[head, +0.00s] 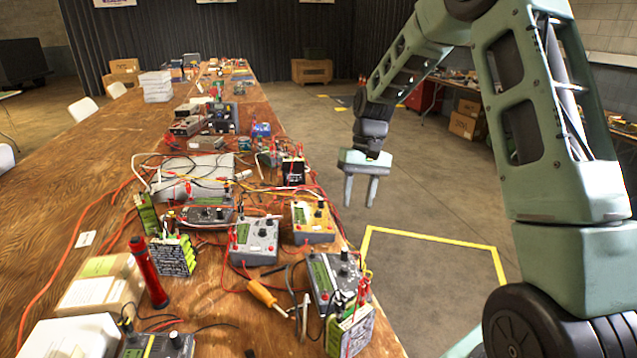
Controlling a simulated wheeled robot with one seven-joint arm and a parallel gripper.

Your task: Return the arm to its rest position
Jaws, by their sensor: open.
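My gripper (360,192) hangs from my green arm to the right of the long wooden table, with its two fingers pointing down. The fingers are apart and nothing is between them. In the picture it stands over the bare concrete floor beyond the table's right edge. My arm comes in from the right side, rises to the top of the view and bends down to the gripper.
The wooden table (105,192) is crowded with meters, wires and tools, including a red flashlight (148,272) and an orange-handled screwdriver (262,293). Yellow tape (435,236) marks the floor at right. Boxes (466,121) stand behind my arm. The floor (430,200) beside the table is clear.

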